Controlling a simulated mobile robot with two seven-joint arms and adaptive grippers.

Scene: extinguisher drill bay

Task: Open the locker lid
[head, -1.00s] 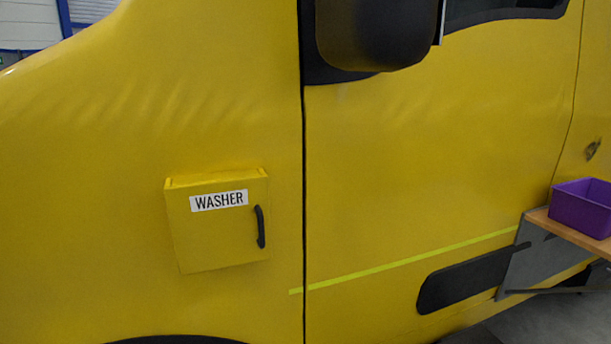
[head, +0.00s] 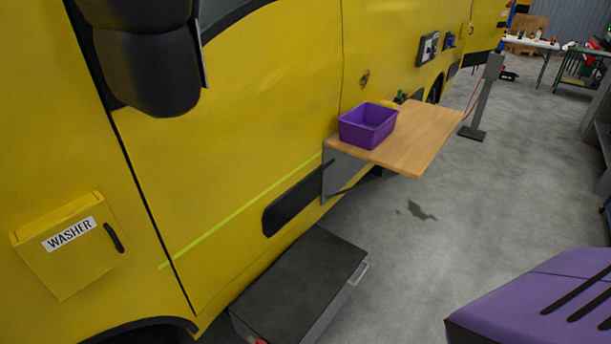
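A low grey box with a flat dark top (head: 302,284) stands on the floor beside the yellow vehicle, in the lower middle of the head view. It may be the locker, but no label shows. Its top looks shut, and a light metal handle (head: 357,273) sits at its right side. Its lower front is cut off by the frame edge, where a small red part shows. Neither of my grippers is in view.
A wooden fold-out shelf (head: 420,140) with a purple bin (head: 367,126) juts from the vehicle. A yellow WASHER box (head: 75,247) is on the vehicle's side. A purple slotted body (head: 545,305), unclear what, fills the lower right. Grey floor (head: 410,240) between is mostly clear.

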